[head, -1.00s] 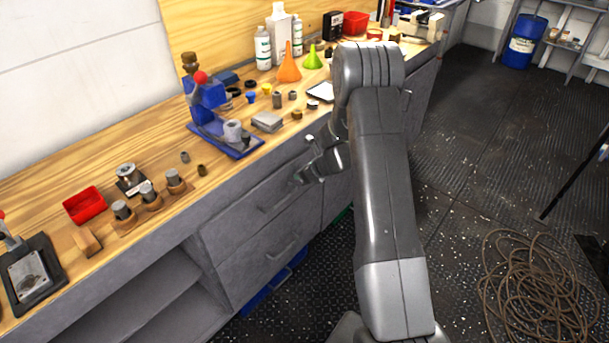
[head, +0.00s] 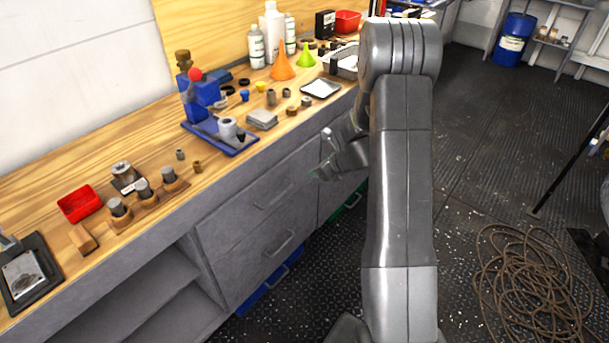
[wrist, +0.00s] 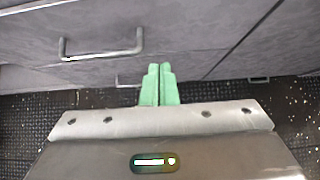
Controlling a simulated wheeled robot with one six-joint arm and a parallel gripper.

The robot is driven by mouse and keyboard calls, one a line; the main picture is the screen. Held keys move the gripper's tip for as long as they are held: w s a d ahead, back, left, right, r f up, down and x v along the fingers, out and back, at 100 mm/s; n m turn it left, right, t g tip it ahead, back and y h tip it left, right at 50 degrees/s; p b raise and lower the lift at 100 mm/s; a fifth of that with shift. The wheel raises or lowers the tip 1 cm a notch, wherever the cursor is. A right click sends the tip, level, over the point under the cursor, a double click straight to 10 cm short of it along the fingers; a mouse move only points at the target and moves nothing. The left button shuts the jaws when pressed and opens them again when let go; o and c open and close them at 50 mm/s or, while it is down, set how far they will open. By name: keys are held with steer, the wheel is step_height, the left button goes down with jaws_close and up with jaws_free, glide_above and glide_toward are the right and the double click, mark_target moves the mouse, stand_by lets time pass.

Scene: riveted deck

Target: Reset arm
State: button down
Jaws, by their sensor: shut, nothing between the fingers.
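My gripper (wrist: 159,72) shows in the wrist view with its two green fingers pressed together and nothing between them. It points at the grey drawer fronts below the bench top. In the head view my gripper (head: 316,172) is small and partly hidden behind my arm, in front of the bench's drawers and below the bench's front edge. My arm (head: 402,170) rises from the bottom of the head view and bends at the top. I see no contact between my gripper and the bench, though the gap is hard to judge.
The wooden bench (head: 140,220) carries a blue press (head: 203,105), a red tray (head: 79,203), an orange funnel (head: 283,68) and several small metal parts. A drawer handle (wrist: 100,50) is close in the wrist view. A coiled rope (head: 535,290) lies on the open floor at right.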

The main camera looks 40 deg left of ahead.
steer(key=v, duration=0.4)
steer(key=shift+a+f, duration=0.1)
steer(key=shift+f, duration=0.05)
glide_toward(290, 173)
step_height(290, 173, down, 4)
steer(key=a, duration=0.3)
steer(key=shift+a+f+p, duration=0.1)
steer(key=shift+f+p, duration=0.1)
steer(key=shift+p, duration=0.15)
steer(key=shift+w+a, duration=0.15)
steer(key=shift+a, duration=0.35)
steer(key=shift+d, duration=0.1)
